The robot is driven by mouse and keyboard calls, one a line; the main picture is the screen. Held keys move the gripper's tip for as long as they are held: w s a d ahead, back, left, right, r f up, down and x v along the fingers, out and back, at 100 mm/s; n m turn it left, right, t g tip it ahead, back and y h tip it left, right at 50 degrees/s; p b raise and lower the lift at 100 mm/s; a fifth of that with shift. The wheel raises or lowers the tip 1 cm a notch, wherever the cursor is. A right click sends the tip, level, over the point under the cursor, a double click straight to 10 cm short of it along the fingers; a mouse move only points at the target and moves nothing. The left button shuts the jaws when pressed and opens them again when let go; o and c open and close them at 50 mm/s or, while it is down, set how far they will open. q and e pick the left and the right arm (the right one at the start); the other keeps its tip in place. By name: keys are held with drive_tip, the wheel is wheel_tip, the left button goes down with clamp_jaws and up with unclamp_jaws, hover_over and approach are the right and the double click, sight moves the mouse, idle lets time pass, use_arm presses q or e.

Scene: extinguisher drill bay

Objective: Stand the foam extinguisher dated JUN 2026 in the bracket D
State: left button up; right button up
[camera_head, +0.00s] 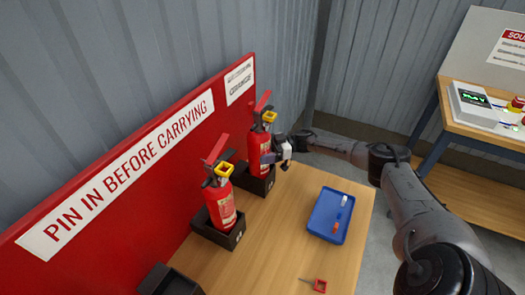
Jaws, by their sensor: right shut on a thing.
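A red extinguisher (259,152) with a yellow ring piece near its top stands upright at the far black bracket (262,184). My right gripper (268,158) is shut on its body from the right side. The extinguisher's lower end is at the bracket; I cannot tell if it is fully seated. A second red extinguisher (222,204) stands upright in the middle black bracket (219,233). A nearer black bracket (170,281) is partly cut off by the lower edge and looks empty. The date labels and bracket letters are too small to read. My left gripper is out of view.
A red board (130,190) reading PIN IN BEFORE CARRYING runs behind the brackets. On the wooden table (275,245) are a blue tray (318,228) with small items and a small red tag (320,285). A side table (455,112) at right bears a control box.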

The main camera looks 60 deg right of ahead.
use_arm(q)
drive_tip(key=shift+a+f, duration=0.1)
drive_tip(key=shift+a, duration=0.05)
use_arm(e)
drive_tip(key=shift+r, duration=0.15)
drive_tip(key=o, duration=1.5)
drive_tip(key=shift+f, duration=0.2)
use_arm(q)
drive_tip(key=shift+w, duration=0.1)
use_arm(e)
drive_tip(key=shift+o, duration=1)
drive_tip(key=shift+w+d, duration=0.1)
drive_tip(key=shift+r, duration=0.1)
drive_tip(key=shift+d, duration=0.1)
use_arm(q)
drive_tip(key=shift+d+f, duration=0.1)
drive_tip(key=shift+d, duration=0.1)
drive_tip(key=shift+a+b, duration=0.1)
drive_tip(key=shift+b, duration=0.2)
use_arm(e)
drive_tip(key=v, duration=1.2)
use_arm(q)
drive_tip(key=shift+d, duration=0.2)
